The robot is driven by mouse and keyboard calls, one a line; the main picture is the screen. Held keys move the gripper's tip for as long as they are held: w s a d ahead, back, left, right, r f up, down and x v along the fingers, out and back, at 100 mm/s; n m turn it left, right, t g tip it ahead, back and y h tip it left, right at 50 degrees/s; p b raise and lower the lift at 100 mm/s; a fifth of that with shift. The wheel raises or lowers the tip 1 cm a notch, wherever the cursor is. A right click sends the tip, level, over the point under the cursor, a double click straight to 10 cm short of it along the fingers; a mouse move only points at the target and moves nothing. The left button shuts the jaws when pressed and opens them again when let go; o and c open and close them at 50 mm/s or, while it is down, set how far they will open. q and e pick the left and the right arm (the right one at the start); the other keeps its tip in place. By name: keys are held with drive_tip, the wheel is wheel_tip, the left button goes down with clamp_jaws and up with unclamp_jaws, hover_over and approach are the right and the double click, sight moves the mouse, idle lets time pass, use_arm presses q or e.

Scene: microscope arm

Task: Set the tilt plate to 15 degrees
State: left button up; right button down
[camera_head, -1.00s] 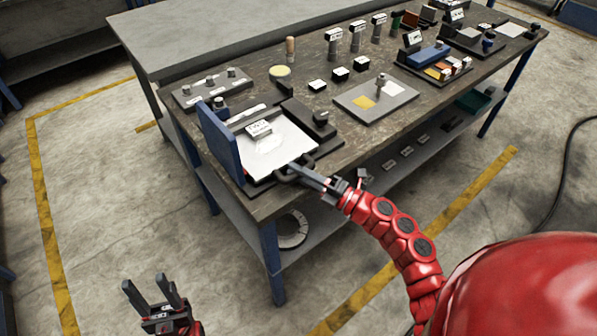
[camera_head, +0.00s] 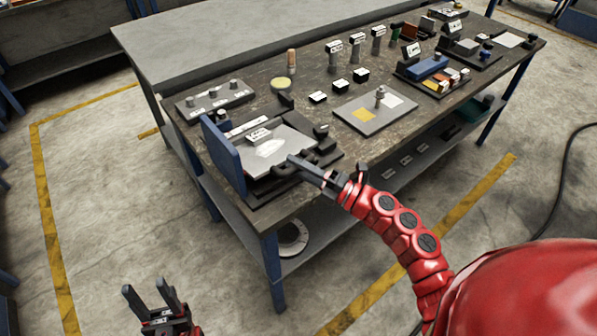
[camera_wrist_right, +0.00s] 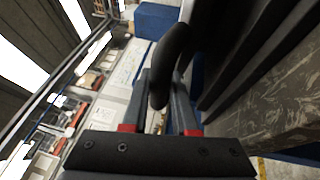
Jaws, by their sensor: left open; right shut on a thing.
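The tilt plate (camera_head: 290,137) is a pale grey plate on a dark base (camera_head: 255,201) at the table's near left corner. Its front edge is raised off the base, so it stands tilted. A small white label block sits on it. My right gripper (camera_head: 298,164) is shut on the plate's black front handle. In the right wrist view the curved black handle (camera_wrist_right: 170,62) lies between the fingers. I cannot read any angle marking. My left gripper (camera_head: 148,287) is open and empty, low over the floor, away from the table.
A blue upright panel (camera_head: 221,152) stands along the plate's left side. A grey block with several knobs (camera_head: 215,97) lies behind. A grey board with a yellow square (camera_head: 368,122) is to the right. More small fixtures fill the table's right end. The floor in front is clear.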

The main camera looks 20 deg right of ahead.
drive_tip(key=c, duration=1)
unclamp_jaws()
drive_tip(key=shift+o, duration=0.2)
drive_tip(key=shift+f, duration=0.1)
drive_tip(key=b+v, duration=0.1)
drive_tip(key=v, duration=1.6)
drive_tip(key=shift+s, duration=0.2)
drive_tip(key=shift+d, duration=0.15)
